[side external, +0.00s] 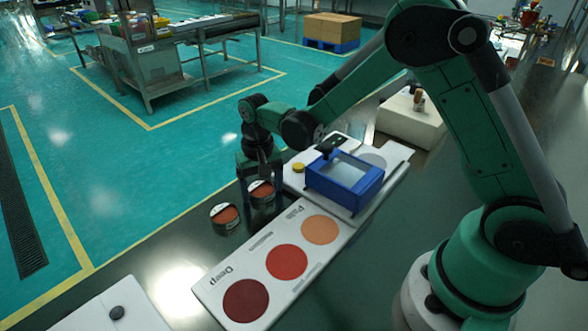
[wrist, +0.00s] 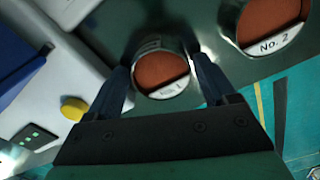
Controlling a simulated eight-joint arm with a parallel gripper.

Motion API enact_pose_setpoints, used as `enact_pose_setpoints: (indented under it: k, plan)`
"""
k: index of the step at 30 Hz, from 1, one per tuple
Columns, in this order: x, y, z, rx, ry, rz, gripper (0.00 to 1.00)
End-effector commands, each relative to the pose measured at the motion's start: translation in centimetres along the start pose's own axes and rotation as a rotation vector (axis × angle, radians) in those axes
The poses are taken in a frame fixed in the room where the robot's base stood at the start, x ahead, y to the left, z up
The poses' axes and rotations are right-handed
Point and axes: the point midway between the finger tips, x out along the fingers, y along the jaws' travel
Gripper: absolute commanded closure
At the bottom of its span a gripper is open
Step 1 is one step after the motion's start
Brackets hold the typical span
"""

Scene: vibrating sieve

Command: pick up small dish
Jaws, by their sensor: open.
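Two small round dishes with reddish-brown contents stand on the dark table. The nearer one to my gripper (side external: 258,172) is a small dish (side external: 262,191) in the side view. In the wrist view that dish (wrist: 160,70) has a white label that seems to read No. 1. My gripper (wrist: 161,66) is open, with one finger on each side of this dish. I cannot tell whether the fingers touch it. The other dish (side external: 224,215) stands apart to the left in the side view. In the wrist view this dish (wrist: 268,22) is labelled No. 2, at the upper right.
A blue-framed sieve (side external: 344,180) on a white base stands right of the dishes, with a yellow button (side external: 298,167) beside it. A white card (side external: 211,290) with several coloured circles lies in front. The table's edge is close behind the dishes.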

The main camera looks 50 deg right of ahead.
Motion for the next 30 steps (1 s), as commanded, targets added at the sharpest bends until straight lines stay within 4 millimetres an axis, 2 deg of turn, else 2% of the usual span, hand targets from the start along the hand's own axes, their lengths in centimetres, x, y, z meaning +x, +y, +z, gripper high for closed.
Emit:
enact_pose_setpoints:
  k: [7, 8, 12, 14, 23, 30]
  plan:
    - [0.2, 0.0, 0.0, 0.0, 0.0, 0.0, 0.22]
    - [0.2, 0.0, 0.0, 0.0, 0.0, 0.0, 0.28]
    - [0.1, 0.0, 0.0, 0.0, 0.0, 0.0, 0.68]
    - [0.1, 0.0, 0.0, 0.0, 0.001, 0.0, 0.82]
    - [0.0, 0.0, 0.0, 0.0, 0.001, 0.0, 0.82]
    - [-1.8, 0.0, 0.0, 0.0, 0.001, 0.0, 0.82]
